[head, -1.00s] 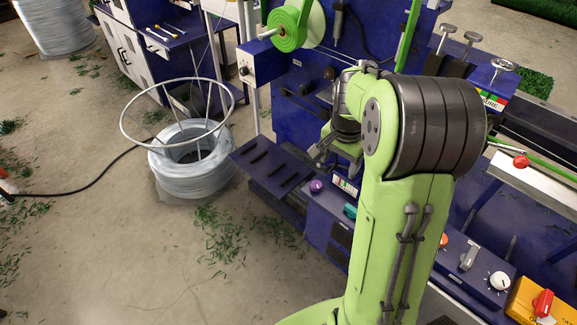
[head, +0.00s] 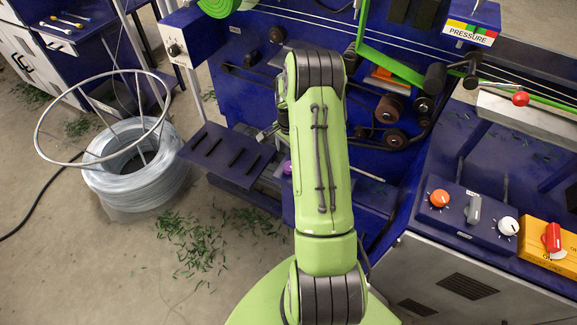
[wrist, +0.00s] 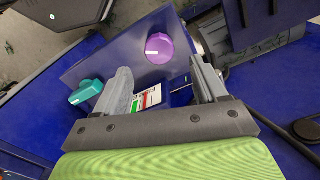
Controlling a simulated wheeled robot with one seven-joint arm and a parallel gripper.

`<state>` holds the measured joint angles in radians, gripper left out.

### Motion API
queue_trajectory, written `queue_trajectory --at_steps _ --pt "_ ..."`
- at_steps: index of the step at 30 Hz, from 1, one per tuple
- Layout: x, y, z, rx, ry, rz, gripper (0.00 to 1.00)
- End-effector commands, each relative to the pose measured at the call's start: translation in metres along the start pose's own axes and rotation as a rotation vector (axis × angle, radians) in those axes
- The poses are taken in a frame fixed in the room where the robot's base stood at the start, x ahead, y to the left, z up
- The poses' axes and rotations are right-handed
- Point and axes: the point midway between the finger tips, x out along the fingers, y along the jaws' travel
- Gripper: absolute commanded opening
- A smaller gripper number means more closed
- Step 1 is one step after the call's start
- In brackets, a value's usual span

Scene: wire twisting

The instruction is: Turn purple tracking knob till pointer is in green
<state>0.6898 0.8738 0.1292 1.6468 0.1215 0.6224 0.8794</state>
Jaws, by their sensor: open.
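The purple tracking knob (wrist: 159,45) is round, with a short white mark on its left side in the wrist view. In the head view only a sliver of the purple knob (head: 287,167) shows beside my arm. My gripper (wrist: 160,69) is open and empty, its fingertips just short of the knob and to either side of it. A white gauge label (wrist: 147,98) with green and red zones shows between the fingers, partly covered by them. I cannot make out where its pointer stands. In the head view my gripper is mostly hidden behind the arm.
A teal knob (wrist: 86,91) sits left of the left finger. A slotted blue shelf (head: 225,158) juts out beside my gripper. Orange (head: 439,198), grey and white knobs are on the right panel. A wire coil (head: 135,165) stands on the floor at left.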

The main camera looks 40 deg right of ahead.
Motion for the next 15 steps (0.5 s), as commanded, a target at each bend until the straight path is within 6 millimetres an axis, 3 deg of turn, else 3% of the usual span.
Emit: queue_trajectory --at_steps 1,6,10,15 --pt "0.018 0.001 0.000 0.000 -0.003 0.003 0.71" --pt "0.052 0.000 0.000 0.000 -0.001 0.001 0.71" --pt "0.065 0.000 0.000 -0.001 0.000 0.000 0.71" --pt "0.068 0.000 0.000 -0.001 0.001 -0.001 0.71"
